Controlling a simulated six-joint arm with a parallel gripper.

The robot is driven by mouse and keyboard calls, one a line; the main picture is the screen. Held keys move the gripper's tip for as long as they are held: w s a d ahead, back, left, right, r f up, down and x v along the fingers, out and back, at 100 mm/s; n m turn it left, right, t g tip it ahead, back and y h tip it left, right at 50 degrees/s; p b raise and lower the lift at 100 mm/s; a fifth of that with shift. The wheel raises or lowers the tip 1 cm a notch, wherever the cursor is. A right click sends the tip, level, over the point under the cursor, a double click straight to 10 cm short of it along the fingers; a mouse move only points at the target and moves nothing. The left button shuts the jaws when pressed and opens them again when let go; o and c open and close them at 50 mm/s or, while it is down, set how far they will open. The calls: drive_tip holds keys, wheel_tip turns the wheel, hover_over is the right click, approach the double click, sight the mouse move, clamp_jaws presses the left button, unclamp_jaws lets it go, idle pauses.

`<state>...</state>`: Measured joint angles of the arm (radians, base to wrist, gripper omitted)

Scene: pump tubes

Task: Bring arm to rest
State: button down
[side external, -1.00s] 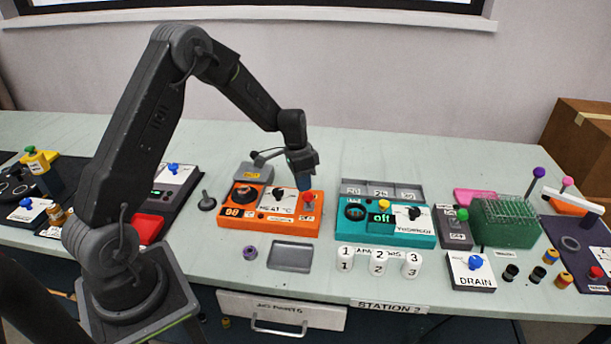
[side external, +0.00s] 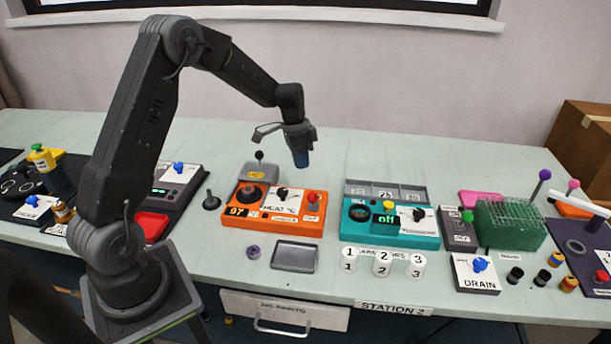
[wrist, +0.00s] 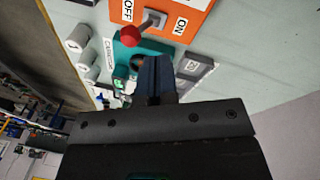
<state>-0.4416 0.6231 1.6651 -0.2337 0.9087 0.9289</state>
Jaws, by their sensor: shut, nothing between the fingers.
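My gripper (side external: 301,162) hangs in the air above the back right of the orange heater box (side external: 233,218), touching nothing. Its dark blue fingers (wrist: 157,78) are shut with nothing between them. My arm is bent, elbow high, reaching out over the table. In the wrist view the red knob (wrist: 131,36) shows beside the OFF and ON labels, nearer the OFF label.
The teal box (side external: 428,240) with a lit display stands to the right. Three white numbered cups (side external: 382,264) and a grey tray (side external: 294,258) lie in front. A green rack (side external: 510,228) and a blue-handled DRAIN valve (side external: 474,278) stand farther right. The air around my gripper is clear.

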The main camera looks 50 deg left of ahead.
drive_tip(key=s+d+r+n+t+y, duration=0.1)
drive_tip(key=s+d+r, duration=0.5)
drive_tip(key=r, duration=0.2)
drive_tip(key=s+d+r+n+t+y, duration=0.1)
drive_tip(key=s+d+r, duration=0.4)
drive_tip(key=r, duration=0.4)
drive_tip(key=s+d+n+t, duration=0.1)
drive_tip(key=s+d, duration=0.2)
drive_tip(key=s, duration=0.4)
drive_tip(key=s+d+t, duration=0.2)
drive_tip(key=s+d, duration=0.2)
drive_tip(key=s, duration=0.3)
drive_tip(key=shift+s+r+n, duration=0.25)
drive_tip(key=shift+r+n, duration=0.15)
